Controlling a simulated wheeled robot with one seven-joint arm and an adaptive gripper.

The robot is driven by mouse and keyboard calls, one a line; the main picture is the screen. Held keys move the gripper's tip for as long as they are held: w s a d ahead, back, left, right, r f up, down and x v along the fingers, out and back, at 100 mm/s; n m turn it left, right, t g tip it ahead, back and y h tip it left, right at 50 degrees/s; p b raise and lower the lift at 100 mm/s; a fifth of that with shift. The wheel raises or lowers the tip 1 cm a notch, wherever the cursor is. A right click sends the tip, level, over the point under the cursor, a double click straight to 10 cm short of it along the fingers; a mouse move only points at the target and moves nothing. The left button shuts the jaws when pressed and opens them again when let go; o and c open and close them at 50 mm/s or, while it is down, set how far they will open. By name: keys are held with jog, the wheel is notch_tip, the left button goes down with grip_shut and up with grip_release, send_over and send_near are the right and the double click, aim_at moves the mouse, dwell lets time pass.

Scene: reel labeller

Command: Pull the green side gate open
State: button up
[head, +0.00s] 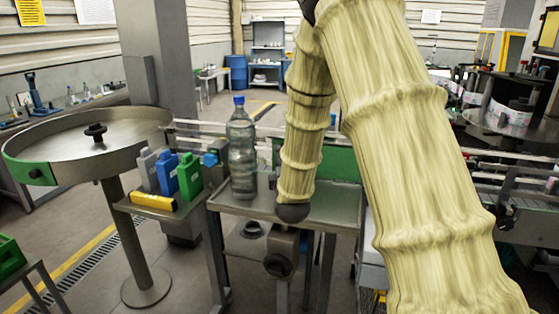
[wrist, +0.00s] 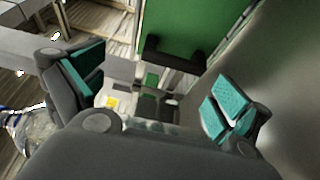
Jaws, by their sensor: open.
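The green side gate (wrist: 190,25) is a flat green panel at the top of the wrist view, with a black bar handle (wrist: 175,55) near its lower edge. In the head view the green panel (head: 341,161) stands behind my arm, partly covered by it. My gripper (wrist: 155,92) is open, with teal pads on both fingers. The handle appears beyond the fingertips, between them in the picture; I see no contact. The gripper's fingers cannot be made out in the head view, and the handle is hidden there.
A clear bottle with a blue cap (head: 241,150) stands on the metal table (head: 335,200), left of my forearm. Grey, blue and green containers (head: 189,175) and a yellow block (head: 153,201) sit on a side shelf. A round steel table (head: 75,135) stands further left.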

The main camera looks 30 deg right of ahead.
jog(key=shift+s+f, duration=0.1)
jog(key=shift+f, duration=0.4)
jog(key=shift+f+p+x, duration=0.25)
jog(key=shift+p+x, duration=0.35)
jog(key=shift+x, duration=0.65)
jog(key=shift+f+p+x, duration=0.2)
jog(key=shift+p+x, duration=0.4)
jog(key=shift+x, duration=0.7)
jog(key=shift+f+p+x, duration=0.25)
jog(key=shift+p+x, duration=0.35)
jog(key=shift+x, duration=0.65)
jog(key=shift+a, duration=0.1)
jog(key=c, duration=1.2)
